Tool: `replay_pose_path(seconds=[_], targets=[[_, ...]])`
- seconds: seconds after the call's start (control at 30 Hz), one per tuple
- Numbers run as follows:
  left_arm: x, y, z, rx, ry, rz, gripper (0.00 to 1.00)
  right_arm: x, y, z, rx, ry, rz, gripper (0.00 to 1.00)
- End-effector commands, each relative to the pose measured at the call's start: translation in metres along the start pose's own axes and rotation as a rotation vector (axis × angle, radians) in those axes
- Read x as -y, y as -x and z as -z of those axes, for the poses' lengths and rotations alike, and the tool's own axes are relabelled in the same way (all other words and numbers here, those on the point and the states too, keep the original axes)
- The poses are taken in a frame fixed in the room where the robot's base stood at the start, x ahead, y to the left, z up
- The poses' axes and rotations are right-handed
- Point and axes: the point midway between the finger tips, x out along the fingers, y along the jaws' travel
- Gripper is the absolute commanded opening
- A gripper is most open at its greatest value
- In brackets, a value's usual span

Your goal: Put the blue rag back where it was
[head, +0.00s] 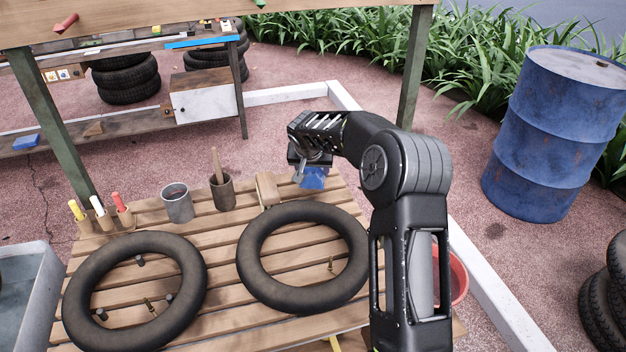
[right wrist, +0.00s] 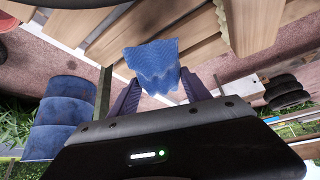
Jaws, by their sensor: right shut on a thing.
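The blue rag (head: 314,178) hangs from my right gripper (head: 305,172) above the far edge of the slatted wooden table (head: 225,232), just right of a small wooden block (head: 267,189). In the right wrist view the rag (right wrist: 152,62) sits between the two fingers of the gripper (right wrist: 157,88), bunched and creased. The gripper is shut on it. In the head view my arm and gripper hide part of the rag. My left gripper is not in view.
Two black inner tubes (head: 88,260) (head: 255,278) lie on the table. A grey metal cup (head: 178,204), a brown pot with a stick (head: 223,194) and a holder with coloured markers (head: 103,218) stand along its far edge. A red bucket (head: 458,276) is at right, a blue barrel (head: 550,140) beyond.

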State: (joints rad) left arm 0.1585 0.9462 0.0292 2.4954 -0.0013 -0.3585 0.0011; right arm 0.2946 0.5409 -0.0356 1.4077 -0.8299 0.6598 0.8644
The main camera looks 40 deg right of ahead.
Motion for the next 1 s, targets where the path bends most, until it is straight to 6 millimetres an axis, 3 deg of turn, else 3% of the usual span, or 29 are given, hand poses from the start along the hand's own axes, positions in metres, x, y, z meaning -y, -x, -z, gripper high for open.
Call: replay_pose_path(seconds=[0.23, 0.67, 0.7, 1.0], targets=[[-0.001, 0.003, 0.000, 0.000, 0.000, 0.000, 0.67, 0.000, -0.031, -0.020, 0.002, 0.001, 0.000, 0.23], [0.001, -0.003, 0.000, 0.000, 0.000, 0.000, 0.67, 0.000, -0.036, -0.023, 0.000, 0.000, 0.000, 0.23], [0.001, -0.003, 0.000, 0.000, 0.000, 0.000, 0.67, 0.000, -0.036, -0.023, 0.000, 0.000, 0.000, 0.57], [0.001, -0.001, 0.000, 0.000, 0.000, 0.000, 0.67, 0.000, -0.035, -0.022, 0.000, 0.000, 0.000, 0.78]])
